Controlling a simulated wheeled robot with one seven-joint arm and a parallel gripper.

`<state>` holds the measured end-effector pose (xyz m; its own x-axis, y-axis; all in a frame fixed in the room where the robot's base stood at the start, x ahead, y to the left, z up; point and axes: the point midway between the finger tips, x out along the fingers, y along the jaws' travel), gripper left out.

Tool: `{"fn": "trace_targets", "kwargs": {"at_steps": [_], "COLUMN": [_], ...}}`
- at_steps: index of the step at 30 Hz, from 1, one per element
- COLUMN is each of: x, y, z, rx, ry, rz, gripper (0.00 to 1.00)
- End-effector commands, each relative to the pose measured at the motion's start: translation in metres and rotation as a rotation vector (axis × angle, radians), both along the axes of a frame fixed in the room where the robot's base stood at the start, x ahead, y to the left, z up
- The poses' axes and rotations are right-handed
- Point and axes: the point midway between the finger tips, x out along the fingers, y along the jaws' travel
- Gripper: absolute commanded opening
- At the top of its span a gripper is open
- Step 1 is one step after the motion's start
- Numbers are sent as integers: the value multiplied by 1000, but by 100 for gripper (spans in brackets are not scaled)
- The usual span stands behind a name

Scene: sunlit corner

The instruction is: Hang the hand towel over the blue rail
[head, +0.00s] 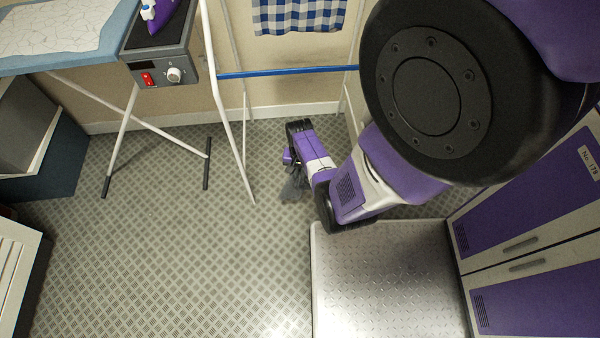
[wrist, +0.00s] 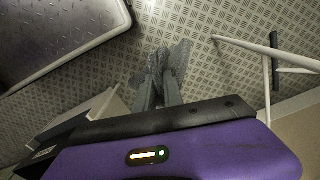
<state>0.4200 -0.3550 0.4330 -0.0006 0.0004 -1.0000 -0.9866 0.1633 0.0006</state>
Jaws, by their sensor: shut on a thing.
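The hand towel appears as a small, bunched grey cloth (head: 292,190) in the head view, above the floor below the blue rail (head: 288,71). My gripper (head: 290,158) is shut on it, and the towel hangs from the jaws. In the wrist view the grey towel (wrist: 178,60) shows crumpled beyond the fingers of my gripper (wrist: 158,88). The blue rail is a thin horizontal bar on a white frame. It stands farther up the picture than my gripper, with nothing draped over it. The rail's right end is hidden behind my arm.
A blue-and-white checked cloth (head: 298,14) hangs above the rail. An ironing board (head: 60,62) and a grey control box (head: 160,68) stand at the left. A metal platform (head: 385,280) and purple lockers (head: 515,235) are at the right. The middle floor is clear.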

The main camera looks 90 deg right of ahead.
Motion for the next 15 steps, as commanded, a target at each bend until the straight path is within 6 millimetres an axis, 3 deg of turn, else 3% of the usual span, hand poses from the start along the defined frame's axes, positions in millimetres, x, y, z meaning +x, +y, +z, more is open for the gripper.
{"fn": "trace_targets", "kwargs": {"at_steps": [1, 15], "x": [0, 0], "y": [0, 0], "z": [17, 90], "rx": [0, -1], "ry": [0, 0], "rz": [1, 1], "gripper": [0, 0]}}
